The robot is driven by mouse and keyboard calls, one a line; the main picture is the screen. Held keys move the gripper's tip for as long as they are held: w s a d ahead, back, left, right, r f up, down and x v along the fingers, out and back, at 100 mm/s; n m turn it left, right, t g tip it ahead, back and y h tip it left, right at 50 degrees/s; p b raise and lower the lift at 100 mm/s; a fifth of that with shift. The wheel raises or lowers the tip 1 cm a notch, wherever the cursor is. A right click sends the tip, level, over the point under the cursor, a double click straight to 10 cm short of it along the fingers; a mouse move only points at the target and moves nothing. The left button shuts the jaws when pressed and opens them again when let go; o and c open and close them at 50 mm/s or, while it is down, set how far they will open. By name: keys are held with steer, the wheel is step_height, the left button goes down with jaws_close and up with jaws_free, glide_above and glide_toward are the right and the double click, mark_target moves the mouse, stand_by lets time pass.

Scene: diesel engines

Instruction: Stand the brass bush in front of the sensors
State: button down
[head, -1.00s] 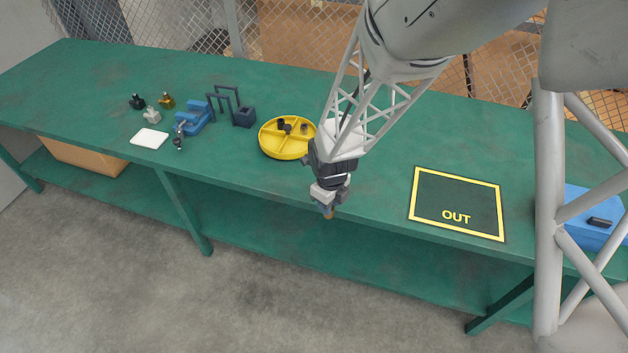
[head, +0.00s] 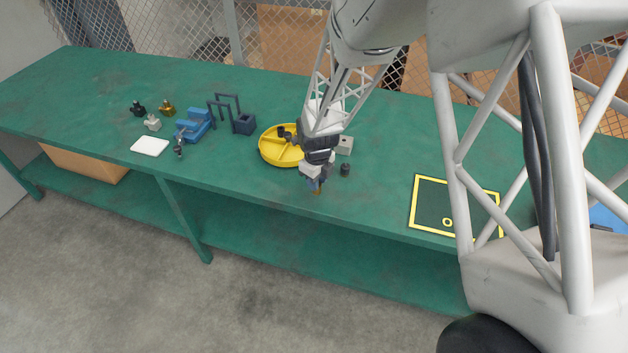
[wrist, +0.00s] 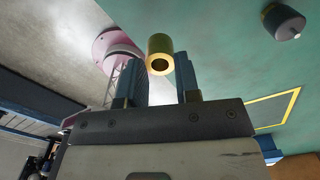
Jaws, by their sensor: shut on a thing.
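My gripper (head: 315,186) is above the bench's front edge, in front of the yellow tray. It is shut on the brass bush (wrist: 160,55), a short gold tube with its open end facing the wrist camera. In the head view only a small brass bit (head: 317,193) shows below the jaws. At the left of the bench stand small fittings: a black one (head: 137,108), a pale grey one (head: 152,123) and a brass one (head: 167,107). They may be the sensors; I cannot tell for certain.
The round yellow tray (head: 264,153) holds small dark parts. A grey block (head: 345,145) and dark cylinder (head: 345,170) stand right of my gripper. A blue vice-like fixture (head: 196,127), dark frames (head: 228,98) and white plate (head: 149,146) are left. The yellow-outlined square (head: 428,200) is partly hidden.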

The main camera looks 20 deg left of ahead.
steer(key=shift+w+a+f, duration=0.1)
steer(key=shift+w+a, duration=0.35)
steer(key=shift+w, duration=0.25)
steer(key=shift+w+a+f, duration=0.1)
steer(key=shift+w+a, duration=0.35)
steer(key=shift+w, duration=0.25)
steer(key=shift+f, duration=1.7)
steer(key=shift+f, duration=0.15)
steer(key=c, duration=0.8)
jaws_free()
steer(key=shift+r, duration=0.2)
steer(key=shift+r, duration=6)
